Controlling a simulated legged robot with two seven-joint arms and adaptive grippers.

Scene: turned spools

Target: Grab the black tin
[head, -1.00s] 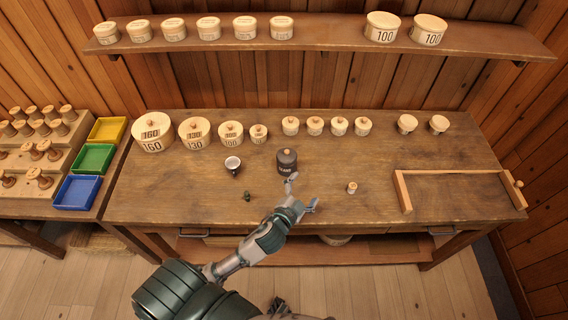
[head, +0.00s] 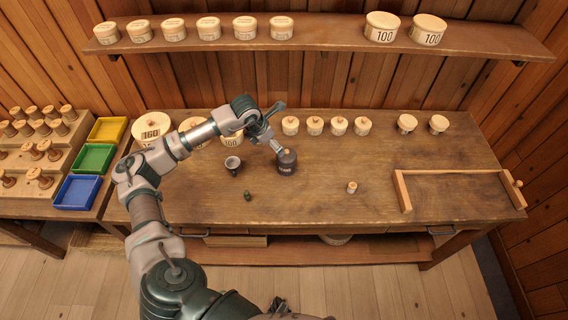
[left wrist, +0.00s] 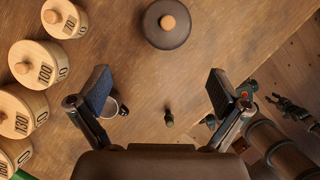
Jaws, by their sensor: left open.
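The black tin (head: 287,163), a dark lidded pot with a light wooden knob and pale lettering, stands upright on the workbench. In the left wrist view the tin (left wrist: 167,30) is at the top centre, beyond my fingertips. My left gripper (head: 281,127) is open and empty, behind and above the tin.
A white-topped cup (head: 233,163) stands left of the tin, with a small dark green piece (head: 247,196) in front. A small pale spool (head: 352,187) is at right. Round numbered boxes (head: 152,127) and small pots (head: 338,126) line the back. A wooden frame (head: 404,192) lies right.

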